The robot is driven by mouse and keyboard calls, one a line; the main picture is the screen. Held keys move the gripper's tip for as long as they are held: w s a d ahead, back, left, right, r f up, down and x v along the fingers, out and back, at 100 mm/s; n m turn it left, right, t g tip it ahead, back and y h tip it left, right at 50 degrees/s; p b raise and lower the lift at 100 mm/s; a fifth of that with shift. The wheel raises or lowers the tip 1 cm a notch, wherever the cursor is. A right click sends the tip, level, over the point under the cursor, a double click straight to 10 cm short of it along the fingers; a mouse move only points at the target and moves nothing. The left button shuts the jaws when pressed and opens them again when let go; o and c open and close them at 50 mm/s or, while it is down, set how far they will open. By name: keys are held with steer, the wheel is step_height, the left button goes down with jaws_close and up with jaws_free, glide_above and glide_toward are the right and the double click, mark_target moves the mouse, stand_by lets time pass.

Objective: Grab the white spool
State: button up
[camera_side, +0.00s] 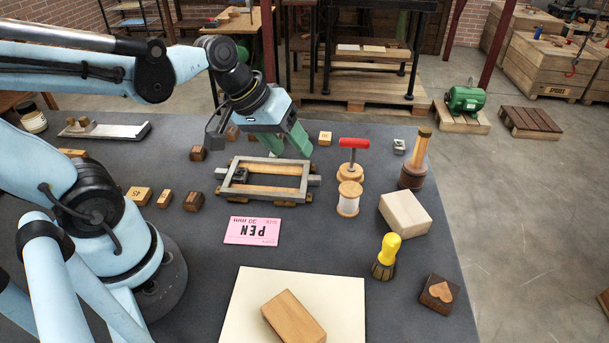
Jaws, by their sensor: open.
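The white spool (348,205) stands upright on the dark table, with wooden ends and a white middle. It is right of the metal and wood frame and just in front of a red-handled tool. My gripper (287,145), with green fingers, is up and to the left of the spool, over the back of the frame. It is open, and I see nothing between its fingers. The spool is not hidden by my arm.
The red-handled tool (352,160) stands close behind the spool. The frame (268,180) lies to its left. A pale wooden block (405,214), a dark-wood tool with a tall handle (415,165) and a yellow-handled brush (387,255) are to its right. A pink card (252,231) lies front left.

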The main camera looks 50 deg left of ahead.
steer(key=w+d+f+n+g+h, duration=0.1)
steer(key=w+f+n+g+h, duration=0.15)
steer(key=w+n+h, duration=0.4)
steer(key=n+h, duration=0.5)
steer(key=n, duration=0.4)
glide_toward(349, 190)
steer(key=shift+w+a+f+g, duration=0.25)
steer(key=shift+w+a+f, duration=0.1)
steer(key=shift+f, duration=0.15)
steer(key=x, duration=0.7)
steer(key=shift+r+x, duration=0.1)
steer(key=shift+x, duration=1.25)
steer(key=shift+r+x, duration=0.15)
steer(key=shift+x, duration=1.15)
steer(key=shift+d, duration=0.1)
steer(key=c, duration=0.7)
